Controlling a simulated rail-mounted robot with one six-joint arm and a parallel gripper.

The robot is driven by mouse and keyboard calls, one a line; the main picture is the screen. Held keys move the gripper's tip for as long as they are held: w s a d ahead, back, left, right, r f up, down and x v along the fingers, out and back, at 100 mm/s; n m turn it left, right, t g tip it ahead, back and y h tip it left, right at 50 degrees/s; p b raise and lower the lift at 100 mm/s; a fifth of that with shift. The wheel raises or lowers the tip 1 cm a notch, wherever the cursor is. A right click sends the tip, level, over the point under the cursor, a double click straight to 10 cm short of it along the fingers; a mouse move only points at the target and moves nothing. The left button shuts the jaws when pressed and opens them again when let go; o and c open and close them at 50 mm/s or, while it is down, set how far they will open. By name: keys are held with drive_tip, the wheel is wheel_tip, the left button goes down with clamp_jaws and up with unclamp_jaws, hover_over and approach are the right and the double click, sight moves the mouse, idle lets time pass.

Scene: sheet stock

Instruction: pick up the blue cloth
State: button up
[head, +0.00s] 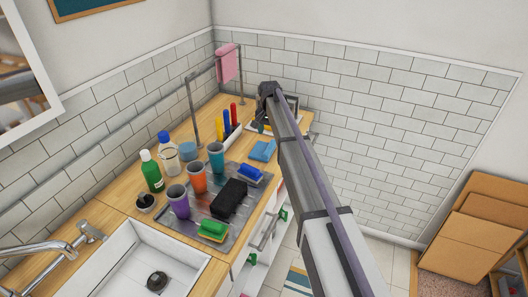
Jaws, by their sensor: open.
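The blue cloth (262,150) lies folded on the wooden counter, near its front edge and right of the teal cup. My gripper (263,124) hangs from the end of my arm, over the back part of the counter. It appears just beyond the cloth in the picture and apart from it. The gripper is open and looks empty. My arm partly hides it, so the fingertips do not show clearly.
A grey tray (231,221) holds cups, a black item (230,200) and sponges. Bottles (151,172) stand behind it. A rack of coloured markers (227,127) stands left of my gripper. A pink cloth (227,64) hangs on a rail. A sink (150,262) is at front left.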

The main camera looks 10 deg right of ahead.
sight(268, 148)
drive_tip(key=f+b, duration=0.8)
drive_tip(key=f, duration=0.2)
drive_tip(key=shift+w+b, duration=0.2)
drive_tip(key=shift+b, duration=0.1)
drive_tip(key=shift+r, duration=0.2)
drive_tip(key=c, duration=1)
